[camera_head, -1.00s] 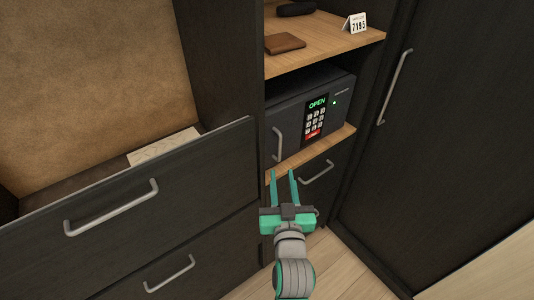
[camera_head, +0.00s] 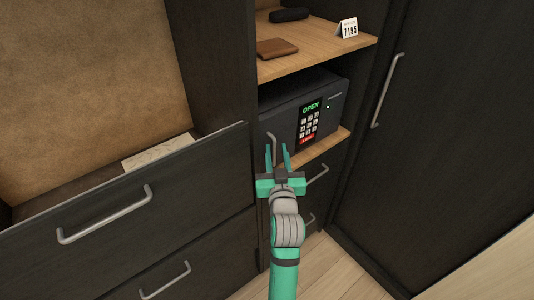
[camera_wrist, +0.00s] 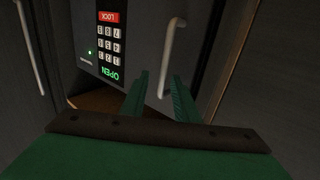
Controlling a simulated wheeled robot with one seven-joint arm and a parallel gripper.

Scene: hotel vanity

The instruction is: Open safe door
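The dark safe (camera_head: 286,109) sits on a wooden shelf inside the cabinet, its door closed. Its keypad panel (camera_head: 311,121) shows a green "OPEN" and a red "LOCK" key. The safe's vertical metal handle (camera_head: 272,148) is at the left of the door, and it also shows in the wrist view (camera_wrist: 172,50). My gripper (camera_head: 277,155) is open, with its two green fingers pointing at the handle. In the wrist view the fingers (camera_wrist: 158,95) lie around the handle's end, apart from each other. Whether they touch the handle I cannot tell.
A shelf above the safe (camera_head: 330,55) holds a brown wallet (camera_head: 277,48), a dark case (camera_head: 289,15) and a "7195" card (camera_head: 348,28). Drawers with metal handles (camera_head: 105,215) stand at left. A tall dark door with a handle (camera_head: 388,90) is at right.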

